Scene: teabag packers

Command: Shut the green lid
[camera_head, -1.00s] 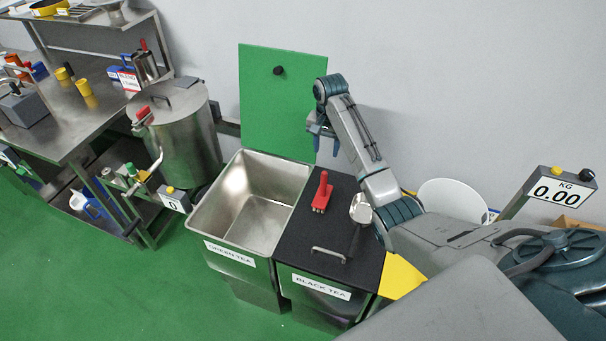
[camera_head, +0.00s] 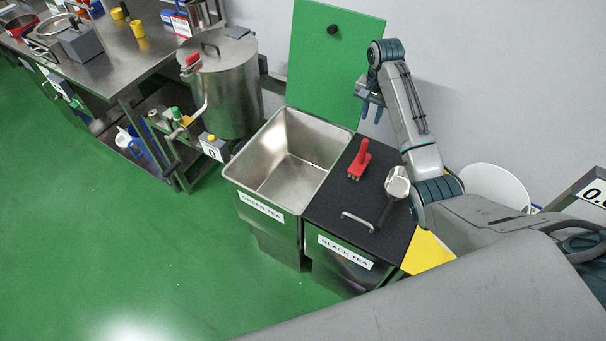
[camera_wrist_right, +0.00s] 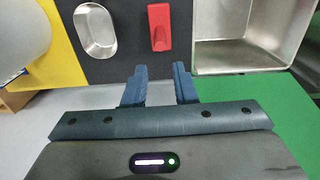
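The green lid (camera_head: 330,60) stands open and upright at the back of the GREEN TEA bin (camera_head: 229,172), close to the wall, with a dark round knob (camera_head: 332,30) near its top. The bin below it is open and looks empty. My right gripper (camera_head: 370,108) is just right of the lid in the head view, pointing down, with its fingers apart and nothing between them. In the right wrist view the open fingers (camera_wrist_right: 160,86) show, with a green surface that looks like the lid (camera_wrist_right: 265,105) to their right. My left gripper is not in view.
The black lid (camera_head: 335,192) of the BLACK TEA bin is shut and carries a red brush (camera_head: 360,160) and a metal scoop (camera_head: 397,182). A steel drum (camera_head: 232,95) stands left of the open bin. Green floor (camera_head: 120,240) is clear in front.

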